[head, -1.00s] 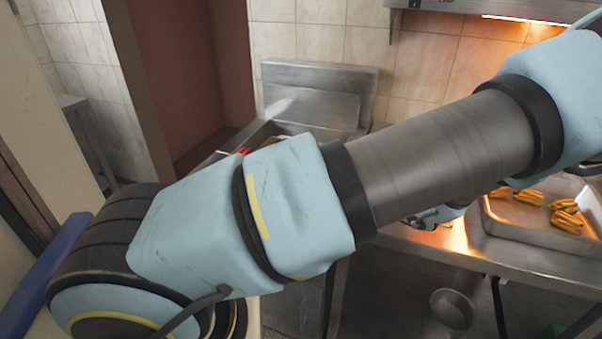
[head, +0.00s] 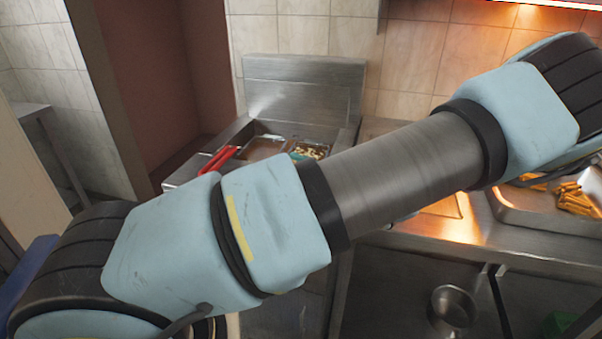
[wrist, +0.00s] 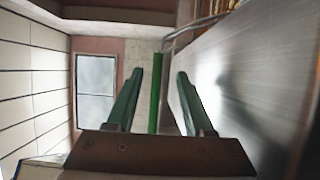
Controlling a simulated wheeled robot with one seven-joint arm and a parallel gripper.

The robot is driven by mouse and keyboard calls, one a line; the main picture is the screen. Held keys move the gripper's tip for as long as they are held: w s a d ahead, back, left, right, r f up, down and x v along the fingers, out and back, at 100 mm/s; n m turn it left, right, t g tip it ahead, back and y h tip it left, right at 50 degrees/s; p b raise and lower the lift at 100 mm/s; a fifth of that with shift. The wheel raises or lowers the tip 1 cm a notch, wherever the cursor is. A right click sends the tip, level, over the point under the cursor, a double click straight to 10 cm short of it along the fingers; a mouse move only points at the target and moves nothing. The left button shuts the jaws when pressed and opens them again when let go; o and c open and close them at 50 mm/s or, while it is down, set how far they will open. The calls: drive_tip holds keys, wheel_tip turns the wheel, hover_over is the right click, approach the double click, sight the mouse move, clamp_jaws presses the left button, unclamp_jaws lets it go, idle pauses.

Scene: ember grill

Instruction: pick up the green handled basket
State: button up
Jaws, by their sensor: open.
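In the wrist view, a long straight green bar (wrist: 155,105), which looks like the green handle, lies between the two fingers of my gripper (wrist: 159,71). The fingers are apart, and a gap shows on each side of the bar. How far the bar is from the fingers in depth is hard to tell. The basket that it belongs to does not show clearly. In the head view no green handle shows at the fryer (head: 303,85), and my arm covers part of that area.
Red handles (head: 220,158) stick out at the fryer's left, beside a basket with food (head: 312,151). A metal tray of fries (head: 540,210) lies on the right counter. A metal pot (head: 452,308) and a green object (head: 560,323) are below. A steel surface (wrist: 255,80) fills the wrist view's right.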

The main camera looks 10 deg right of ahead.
drive_tip(key=shift+x, duration=0.8)
drive_tip(key=p+x, duration=0.1)
drive_tip(key=x, duration=0.1)
drive_tip(key=p+x, duration=0.1)
drive_tip(key=x, duration=0.1)
drive_tip(key=shift+a+r+p, duration=0.1)
drive_tip(key=shift+r+p, duration=0.25)
drive_tip(key=shift+w+a+f, duration=0.15)
drive_tip(key=shift+w+a, duration=0.1)
drive_tip(key=shift+w, duration=0.2)
clamp_jaws()
